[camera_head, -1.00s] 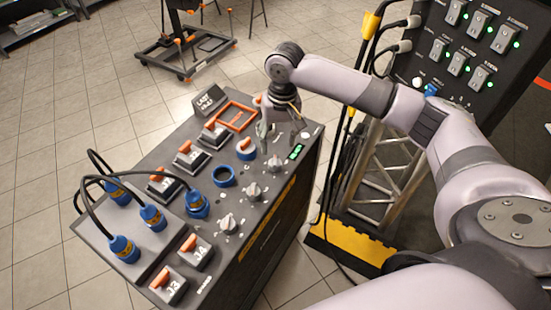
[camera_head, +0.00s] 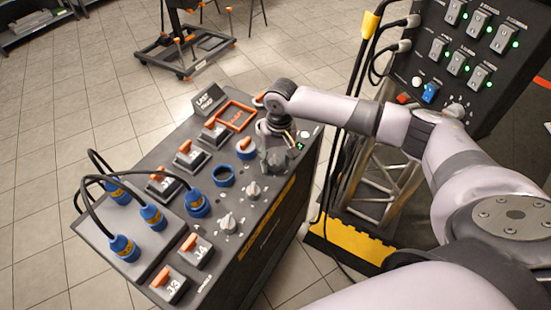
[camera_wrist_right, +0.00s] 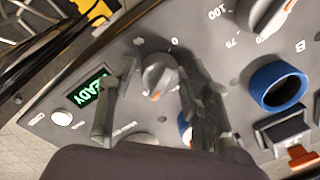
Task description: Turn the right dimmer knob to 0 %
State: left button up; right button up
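The right dimmer knob (camera_wrist_right: 158,72) is a light grey knob with an orange mark on its lower edge in the right wrist view. A printed 0 (camera_wrist_right: 174,41) is above it, and the mark does not point there. My right gripper (camera_wrist_right: 157,62) is open, one finger on each side of the knob, with gaps still visible. In the head view my right gripper (camera_head: 276,160) is over this knob and mostly hides it. The middle knob (camera_head: 253,190) and left knob (camera_head: 228,222) are clear of it. My left gripper is not in view.
A green READY display (camera_wrist_right: 92,88) and a white button (camera_wrist_right: 62,118) are beside the fingers. A blue socket ring (camera_wrist_right: 278,83) and switches are on the other side. Blue plugs with black cables (camera_head: 122,247) stand at the panel's left. A switch rack (camera_head: 470,50) stands at right.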

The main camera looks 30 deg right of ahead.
jog(key=c, duration=0.9)
